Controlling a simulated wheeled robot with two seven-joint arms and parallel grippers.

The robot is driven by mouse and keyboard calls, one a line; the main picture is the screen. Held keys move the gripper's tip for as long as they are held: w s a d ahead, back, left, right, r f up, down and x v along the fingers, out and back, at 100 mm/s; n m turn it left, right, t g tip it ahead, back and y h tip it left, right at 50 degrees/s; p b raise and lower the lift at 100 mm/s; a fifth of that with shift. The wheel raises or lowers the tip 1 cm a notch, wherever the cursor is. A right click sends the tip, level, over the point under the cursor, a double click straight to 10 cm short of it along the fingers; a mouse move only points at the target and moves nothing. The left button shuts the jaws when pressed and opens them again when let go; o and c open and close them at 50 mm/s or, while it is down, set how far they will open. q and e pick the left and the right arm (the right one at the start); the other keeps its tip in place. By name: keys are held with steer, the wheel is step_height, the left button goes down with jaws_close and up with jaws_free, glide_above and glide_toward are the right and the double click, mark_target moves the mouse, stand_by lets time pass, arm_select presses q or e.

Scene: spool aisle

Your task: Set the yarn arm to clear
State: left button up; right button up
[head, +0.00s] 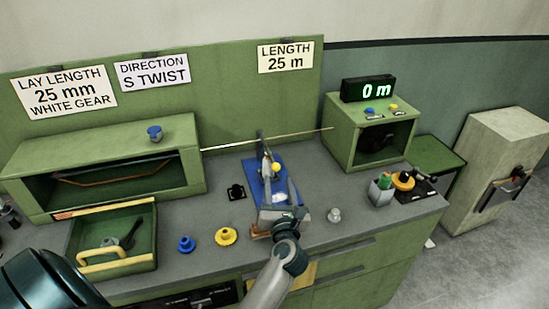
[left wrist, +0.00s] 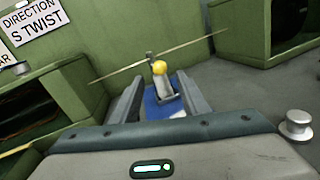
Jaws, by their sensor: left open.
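The yarn arm (head: 264,150) stands on a blue plate (head: 253,190) on the grey bench top. Its yellow ball knob (head: 276,168) shows in the head view and in the left wrist view (left wrist: 160,67). A thin pale strand (head: 230,145) passes across behind it, near the arm's upper end. My left gripper (head: 279,186) is open over the blue plate, its fingers pointing toward the yarn arm. In the left wrist view the knob appears between the fingertips (left wrist: 158,84), slightly beyond them. I cannot tell whether they touch. My right gripper is not in view.
An open green drawer (head: 120,262) is at the left front. A blue knob (head: 186,244), a yellow knob (head: 226,237) and a silver knob (head: 334,215) stand near the bench front. Green housings (head: 345,150) flank the strand. The display (head: 369,89) reads 0 m.

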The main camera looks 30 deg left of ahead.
arm_select(q)
steer(key=p, duration=0.3)
glide_toward(268, 150)
steer(key=w+a, duration=0.2)
steer(key=w, duration=0.3)
steer(key=shift+w+f, duration=0.3)
steer(key=shift+f, duration=0.15)
steer(key=shift+c, duration=0.2)
